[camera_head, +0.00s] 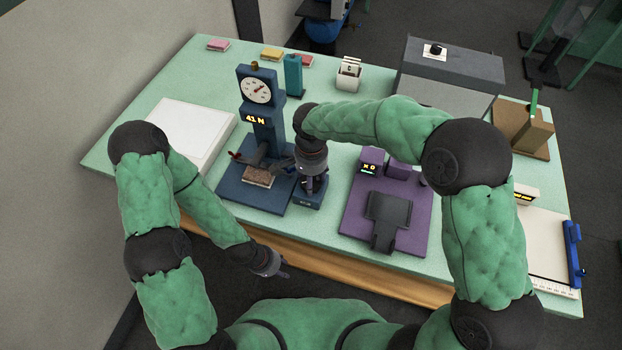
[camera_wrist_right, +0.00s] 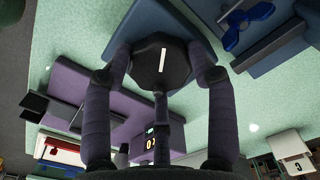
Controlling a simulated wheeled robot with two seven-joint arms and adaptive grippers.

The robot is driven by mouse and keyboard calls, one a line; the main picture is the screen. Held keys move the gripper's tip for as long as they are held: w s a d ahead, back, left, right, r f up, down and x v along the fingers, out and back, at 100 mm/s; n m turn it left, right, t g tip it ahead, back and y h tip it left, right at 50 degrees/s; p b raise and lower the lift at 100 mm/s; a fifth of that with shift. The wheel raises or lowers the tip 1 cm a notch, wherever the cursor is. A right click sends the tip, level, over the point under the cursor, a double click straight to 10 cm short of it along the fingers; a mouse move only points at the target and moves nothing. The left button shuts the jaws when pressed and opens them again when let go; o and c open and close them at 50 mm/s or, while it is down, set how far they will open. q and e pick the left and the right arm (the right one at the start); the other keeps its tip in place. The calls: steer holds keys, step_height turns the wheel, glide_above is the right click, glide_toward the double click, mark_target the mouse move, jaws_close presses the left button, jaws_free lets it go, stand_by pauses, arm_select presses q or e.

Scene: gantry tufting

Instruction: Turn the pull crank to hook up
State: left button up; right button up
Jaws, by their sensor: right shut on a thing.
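A dark blue gauge stand (camera_head: 263,130) has a round white dial and a display reading 41 N. A small reddish-brown piece (camera_head: 258,178) sits on its base. Whether this knob is the pull crank, I cannot tell. My left gripper (camera_head: 281,268) hangs near the table's front edge, apart from everything; its fingers are too small to read.
A purple fixture (camera_head: 356,215) with a dark pad stands right of the gauge stand. A white board (camera_head: 185,132) lies at left. A grey box (camera_head: 445,75), a brown block (camera_head: 522,128) and a clipboard (camera_head: 545,240) stand at right. Green table shows bare at front left.

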steer(key=m+b, duration=0.1)
steer(key=m, duration=0.5)
steer(key=m+b, duration=0.1)
steer(key=m, duration=0.5)
steer(key=shift+m, duration=0.3)
stand_by(0.4)
steer(key=o, duration=0.8)
steer(key=shift+d, duration=0.1)
steer(key=shift+o, duration=0.2)
step_height(320, 180, up, 12)
stand_by(0.3)
